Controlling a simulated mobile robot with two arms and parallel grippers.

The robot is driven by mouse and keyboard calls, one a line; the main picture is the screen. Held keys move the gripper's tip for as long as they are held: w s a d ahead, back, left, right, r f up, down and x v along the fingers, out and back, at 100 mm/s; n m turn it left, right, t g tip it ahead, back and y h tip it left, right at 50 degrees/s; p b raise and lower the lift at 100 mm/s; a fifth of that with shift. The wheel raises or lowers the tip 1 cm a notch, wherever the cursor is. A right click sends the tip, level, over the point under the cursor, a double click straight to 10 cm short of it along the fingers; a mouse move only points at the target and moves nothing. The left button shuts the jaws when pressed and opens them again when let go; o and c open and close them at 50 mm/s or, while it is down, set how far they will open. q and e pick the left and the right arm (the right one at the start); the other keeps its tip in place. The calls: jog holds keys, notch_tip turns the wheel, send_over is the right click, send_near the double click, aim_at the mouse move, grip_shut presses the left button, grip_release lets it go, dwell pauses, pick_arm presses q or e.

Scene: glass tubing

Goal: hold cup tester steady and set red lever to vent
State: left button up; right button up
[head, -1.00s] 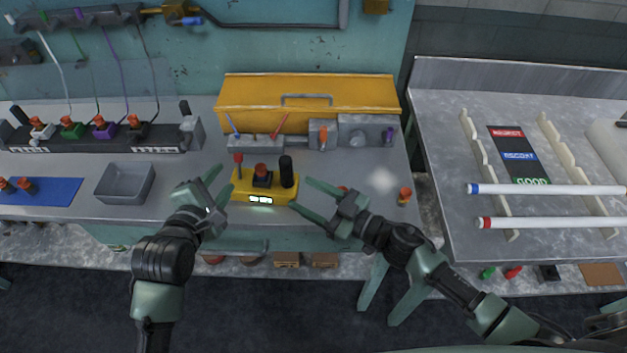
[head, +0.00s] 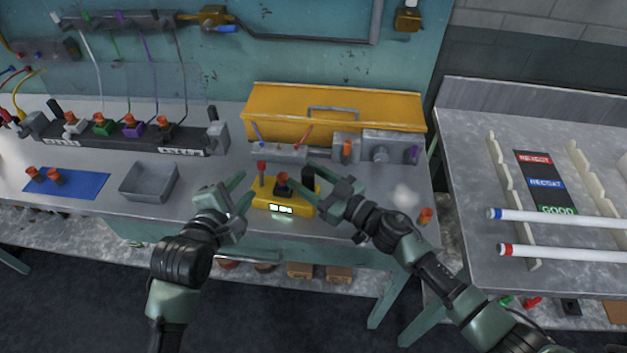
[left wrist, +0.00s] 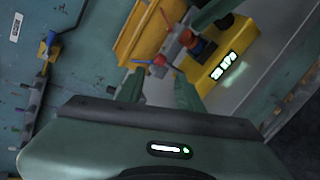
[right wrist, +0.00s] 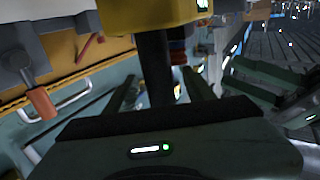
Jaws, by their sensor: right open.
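The yellow cup tester (head: 270,200) sits near the bench's front edge, with a lit display facing me. Its red lever (head: 262,168) stands upright at the left end; it also shows in the left wrist view (left wrist: 152,63). A dark cup with an orange-red top (head: 283,181) sits in the middle. The black post (head: 307,178) at the right end is partly hidden by my right gripper. My left gripper (head: 245,189) is open and empty, just left of the tester. My right gripper (head: 309,188) is open, its fingers around the black post (right wrist: 154,70).
A yellow toolbox (head: 335,103) and a grey fixture with small levers (head: 380,153) stand behind the tester. A grey tray (head: 149,181) and a blue mat (head: 67,183) lie to the left.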

jog(key=shift+c, duration=0.3)
grip_shut()
dwell(1.1)
pick_arm(q)
jog(key=c, duration=0.5)
jog(key=shift+w+f, duration=0.15)
jog(key=shift+f, duration=0.1)
grip_shut()
jog(key=w+a+f+m+g+h, duration=0.1)
jog(key=w+a+m+g+h, duration=0.2)
jog(key=w+a+m+h, duration=0.2)
jog(key=shift+w+a+m+h, duration=0.3)
jog(key=shift+w+a+m, duration=0.95)
jog(key=shift+a+m, duration=0.35)
